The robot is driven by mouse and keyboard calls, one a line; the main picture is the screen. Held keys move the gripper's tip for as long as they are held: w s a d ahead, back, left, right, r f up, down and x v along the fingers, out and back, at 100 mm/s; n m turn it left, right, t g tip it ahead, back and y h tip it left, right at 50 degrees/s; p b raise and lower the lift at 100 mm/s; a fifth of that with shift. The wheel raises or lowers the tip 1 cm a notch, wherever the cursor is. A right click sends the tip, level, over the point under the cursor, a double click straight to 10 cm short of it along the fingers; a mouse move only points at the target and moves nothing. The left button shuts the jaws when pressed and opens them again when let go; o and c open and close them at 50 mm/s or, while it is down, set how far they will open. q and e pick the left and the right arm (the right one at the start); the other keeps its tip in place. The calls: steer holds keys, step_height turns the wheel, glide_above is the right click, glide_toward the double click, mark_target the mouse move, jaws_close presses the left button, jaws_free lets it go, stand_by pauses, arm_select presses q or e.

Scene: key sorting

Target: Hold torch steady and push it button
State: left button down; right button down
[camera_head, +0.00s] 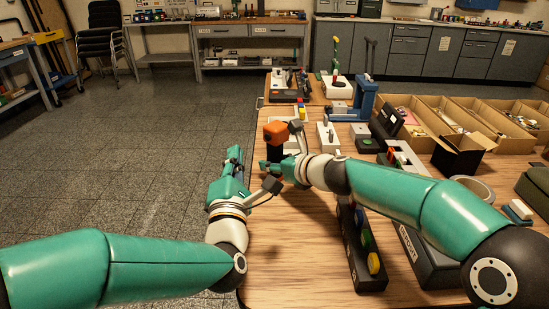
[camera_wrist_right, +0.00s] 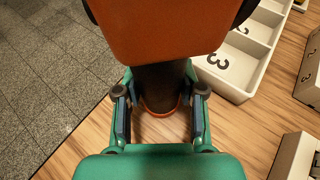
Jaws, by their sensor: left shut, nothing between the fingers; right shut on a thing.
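The torch has an orange head (camera_head: 277,132) and a black body, and stands upright near the left edge of the table. My right gripper (camera_head: 274,166) is shut on the black body, below the head. In the right wrist view the orange head (camera_wrist_right: 160,30) fills the top, and the fingers of the right gripper (camera_wrist_right: 160,95) lie on both sides of the dark body. I cannot make out a button. My left gripper (camera_head: 236,155) is shut and empty, left of the torch and apart from it, beyond the table's left edge.
A white numbered tray (camera_wrist_right: 235,75) is close to the torch on the right. A black holder with coloured discs (camera_head: 360,245) lies nearer on the wooden table (camera_head: 290,260). A blue device (camera_head: 366,98) and open cardboard boxes (camera_head: 485,118) stand further back.

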steer(key=c, duration=0.6)
jaws_free()
